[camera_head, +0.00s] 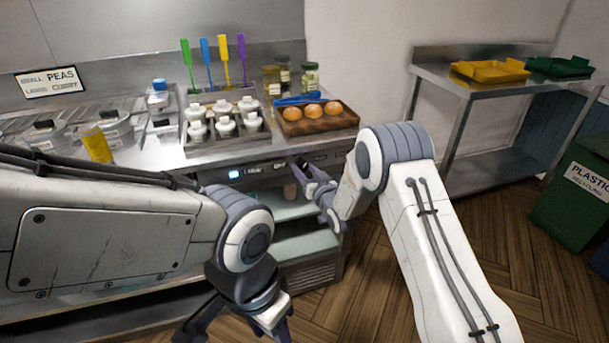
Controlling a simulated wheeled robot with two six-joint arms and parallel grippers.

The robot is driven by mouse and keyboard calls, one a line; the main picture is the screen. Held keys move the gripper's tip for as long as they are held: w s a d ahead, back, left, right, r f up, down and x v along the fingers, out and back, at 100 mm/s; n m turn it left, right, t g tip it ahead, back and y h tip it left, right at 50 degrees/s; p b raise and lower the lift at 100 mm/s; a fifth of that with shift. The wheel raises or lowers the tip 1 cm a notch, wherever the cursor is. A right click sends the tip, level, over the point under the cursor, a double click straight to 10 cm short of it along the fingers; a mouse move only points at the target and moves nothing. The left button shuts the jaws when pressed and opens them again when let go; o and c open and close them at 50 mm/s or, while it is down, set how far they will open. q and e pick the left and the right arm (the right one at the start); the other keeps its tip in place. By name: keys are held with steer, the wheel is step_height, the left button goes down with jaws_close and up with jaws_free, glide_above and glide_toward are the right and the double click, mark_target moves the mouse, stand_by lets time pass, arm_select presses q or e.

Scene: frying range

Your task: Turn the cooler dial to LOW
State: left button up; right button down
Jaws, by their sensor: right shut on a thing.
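The cooler's dark front panel (262,173) runs along the counter's front edge, with a lit display (235,174) at its left and small white lettering too small to read surely. My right gripper (297,165) reaches the panel from the right and is shut on the dial there. Its fingers mostly hide the dial, so I cannot tell which mark it points to. My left gripper (235,334) hangs low at the bottom of the picture, well away from the panel. Its fingers are spread and empty, and the tips run close to the picture's edge.
Above the panel, the counter holds a rack of white-topped containers (208,138) and a wooden tray (333,127) with three round buns. Below the panel are open shelves (300,247). A steel table (440,73) with yellow and green trays and a green bin (570,215) stand at right.

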steer(key=n+b, duration=0.2)
steer(key=n, duration=0.2)
steer(key=shift+h+b, duration=0.3)
steer(key=shift+n+h+b, duration=0.3)
steer(key=shift+n+b, duration=0.5)
steer(key=shift+n, duration=0.4)
steer(key=shift+r, duration=0.1)
steer(key=shift+c, duration=1.6)
jaws_free()
steer(key=v, duration=1)
steer(key=shift+s, duration=0.3)
